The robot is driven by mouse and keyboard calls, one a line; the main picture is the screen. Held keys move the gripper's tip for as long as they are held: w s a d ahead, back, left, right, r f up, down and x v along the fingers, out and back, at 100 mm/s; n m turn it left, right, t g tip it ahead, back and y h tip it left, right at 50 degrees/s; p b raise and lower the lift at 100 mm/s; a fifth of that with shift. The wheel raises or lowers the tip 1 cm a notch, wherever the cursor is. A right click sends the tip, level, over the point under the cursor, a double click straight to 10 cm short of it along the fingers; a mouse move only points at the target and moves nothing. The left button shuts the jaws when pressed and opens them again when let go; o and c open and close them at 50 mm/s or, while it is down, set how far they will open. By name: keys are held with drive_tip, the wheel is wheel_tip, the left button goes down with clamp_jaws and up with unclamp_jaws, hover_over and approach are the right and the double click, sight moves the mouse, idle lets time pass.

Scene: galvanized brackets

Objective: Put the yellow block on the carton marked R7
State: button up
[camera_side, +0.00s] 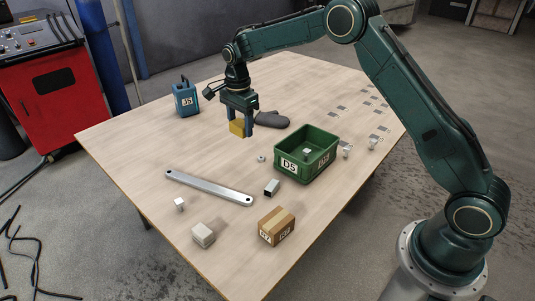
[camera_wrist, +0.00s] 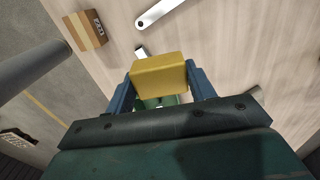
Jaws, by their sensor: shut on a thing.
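The yellow block (camera_side: 237,127) is held between the fingers of my gripper (camera_side: 238,122), which is shut on it. In the side view it hangs in front of the dark glove, and I cannot tell its exact height over the table. In the wrist view the yellow block (camera_wrist: 159,76) sits between the two blue-looking fingers (camera_wrist: 160,88). The carton marked R7 (camera_side: 276,227) is a brown box with a tape strip, at the table's front edge, apart from the gripper. It also shows at upper left in the wrist view (camera_wrist: 86,31).
A green crate marked D5 (camera_side: 287,168) holds a small piece. A metal bar (camera_side: 209,188), a square tube piece (camera_side: 271,187) and a pale block (camera_side: 203,235) lie towards the front. A blue can (camera_side: 185,98), a dark glove (camera_side: 271,120) and several brackets (camera_side: 374,143) are farther back.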

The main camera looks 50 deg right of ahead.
drive_tip(key=s+a+r, duration=0.2)
drive_tip(key=s+a, duration=0.2)
drive_tip(key=s, duration=0.5)
hover_over(277, 219)
wheel_tip(277, 219, down, 16)
drive_tip(key=shift+r, duration=0.1)
idle(0.6)
drive_tip(key=shift+f, duration=1.9)
drive_tip(key=shift+f, duration=0.1)
drive_tip(key=o, duration=1)
drive_tip(key=shift+o, duration=0.3)
